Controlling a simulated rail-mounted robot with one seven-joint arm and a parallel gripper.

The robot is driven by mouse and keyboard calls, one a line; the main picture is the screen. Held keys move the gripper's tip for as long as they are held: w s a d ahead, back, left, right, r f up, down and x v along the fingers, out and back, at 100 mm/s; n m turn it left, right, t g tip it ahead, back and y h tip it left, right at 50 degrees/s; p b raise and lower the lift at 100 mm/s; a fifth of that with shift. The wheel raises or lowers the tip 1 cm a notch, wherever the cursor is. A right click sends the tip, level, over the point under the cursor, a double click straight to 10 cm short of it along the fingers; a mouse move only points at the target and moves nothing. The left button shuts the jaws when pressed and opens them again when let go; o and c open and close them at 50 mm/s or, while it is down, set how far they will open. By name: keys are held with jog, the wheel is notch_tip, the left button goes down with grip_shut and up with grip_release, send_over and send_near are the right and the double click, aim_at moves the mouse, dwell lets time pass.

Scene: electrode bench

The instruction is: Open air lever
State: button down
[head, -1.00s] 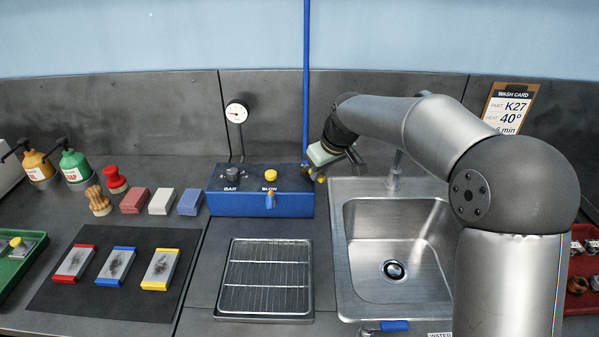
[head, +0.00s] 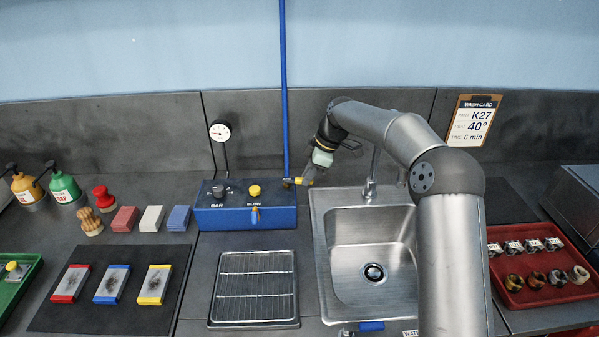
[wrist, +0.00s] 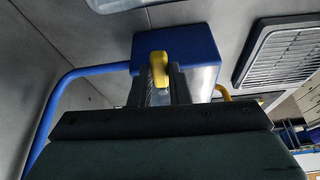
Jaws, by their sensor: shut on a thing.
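The yellow air lever (head: 297,181) is at the right end of the blue air box (head: 230,217), beside the foot of the blue pipe (head: 285,90). My gripper (head: 304,177) is at the lever, just right of the box and above the sink's back left corner. In the wrist view the yellow lever (wrist: 159,66) sits between the fingers of my gripper (wrist: 160,85), which are shut on it. The blue box (wrist: 190,42) is beyond it. The lever's far end and pivot are largely hidden.
A wire rack (head: 253,287) is in front of the box. A gauge (head: 220,131) stands behind.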

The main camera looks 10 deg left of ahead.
jog(key=shift+w+r+n+p, duration=0.1)
jog(key=shift+w+n+p, duration=0.2)
jog(key=shift+n, duration=0.1)
dwell(0.3)
jog(key=c, duration=1.4)
grip_release()
jog(key=shift+o, duration=0.2)
jog(key=v, duration=1.7)
jog(key=shift+w+r, duration=0.2)
jog(key=shift+w, duration=0.05)
